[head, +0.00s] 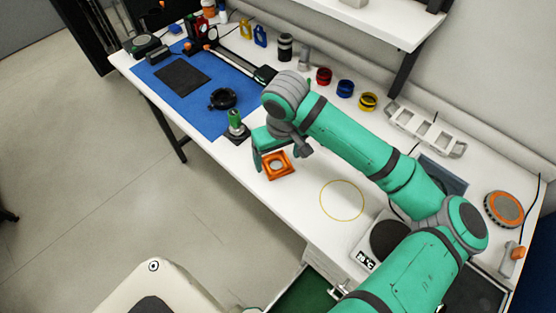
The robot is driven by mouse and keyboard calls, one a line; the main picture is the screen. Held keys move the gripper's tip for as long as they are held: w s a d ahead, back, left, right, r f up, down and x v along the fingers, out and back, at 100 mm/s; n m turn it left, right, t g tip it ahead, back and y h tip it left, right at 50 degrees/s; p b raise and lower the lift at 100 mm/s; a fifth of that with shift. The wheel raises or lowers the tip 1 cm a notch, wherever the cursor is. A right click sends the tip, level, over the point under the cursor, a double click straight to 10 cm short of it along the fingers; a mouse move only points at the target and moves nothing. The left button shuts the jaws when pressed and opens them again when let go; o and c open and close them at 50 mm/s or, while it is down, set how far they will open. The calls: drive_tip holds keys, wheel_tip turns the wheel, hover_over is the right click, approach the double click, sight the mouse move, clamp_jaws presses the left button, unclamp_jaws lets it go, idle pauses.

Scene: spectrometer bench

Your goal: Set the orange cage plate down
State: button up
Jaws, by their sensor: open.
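The orange cage plate (283,175), a square frame with a round hole, is on or just above the white bench, below and in front of my arm's end. I cannot tell whether it rests flat. My gripper (270,153) is open, close over the plate's far side; one teal finger shows at the plate's left. The wrist hides the other finger and any contact with the plate.
A small post with a green top (236,124) stands just left of the gripper. A black ring-shaped part (222,98) lies on the blue mat (201,117). A thin yellow circle (342,219) marks clear bench to the right, before a hotplate (385,240).

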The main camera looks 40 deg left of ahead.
sight(280, 170)
wheel_tip(280, 170, up, 10)
drive_tip(key=d, duration=0.1)
drive_tip(key=shift+s+f, duration=0.2)
drive_tip(key=shift+s, duration=0.1)
drive_tip(key=shift+d, duration=0.1)
idle(0.4)
